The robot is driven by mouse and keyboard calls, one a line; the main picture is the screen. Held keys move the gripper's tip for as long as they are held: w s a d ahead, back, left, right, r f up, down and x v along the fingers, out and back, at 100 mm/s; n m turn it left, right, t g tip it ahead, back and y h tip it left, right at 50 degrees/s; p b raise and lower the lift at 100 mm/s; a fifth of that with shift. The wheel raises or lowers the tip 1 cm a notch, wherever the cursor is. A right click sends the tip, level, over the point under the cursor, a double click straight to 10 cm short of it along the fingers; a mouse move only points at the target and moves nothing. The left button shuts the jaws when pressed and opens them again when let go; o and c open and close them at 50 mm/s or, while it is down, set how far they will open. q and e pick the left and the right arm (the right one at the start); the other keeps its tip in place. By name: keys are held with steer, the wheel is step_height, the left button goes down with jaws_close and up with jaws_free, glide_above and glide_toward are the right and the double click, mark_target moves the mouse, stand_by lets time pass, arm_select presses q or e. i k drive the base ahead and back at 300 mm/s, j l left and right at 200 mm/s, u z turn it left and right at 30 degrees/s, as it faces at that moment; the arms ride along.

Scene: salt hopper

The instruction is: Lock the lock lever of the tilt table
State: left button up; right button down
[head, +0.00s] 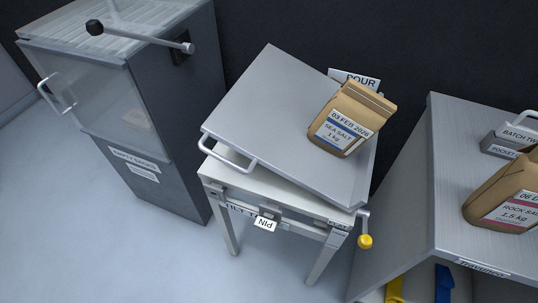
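The tilt table (265,95) stands in the middle of the head view. Its grey top plate looks tilted, with a gap above the white frame (290,192) at the front left. A bar handle (228,158) is on the plate's front left edge. The lock lever (365,226) is at the frame's front right corner; its arm hangs down and ends in a yellow knob (365,242). A brown sea salt bag (347,118) stands on the plate toward the right. A white tag marked PIN (265,224) hangs at the front. Neither gripper is in view.
A grey cabinet (165,130) with a clear front and a black-knobbed lever (140,36) stands at the left. At the right, a grey bench (445,185) close to the lock lever holds a rock salt bag (503,197) and a grey box (508,143). Floor (110,240) at the front left is clear.

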mark_target(365, 241)
steer(key=z, duration=1.1)
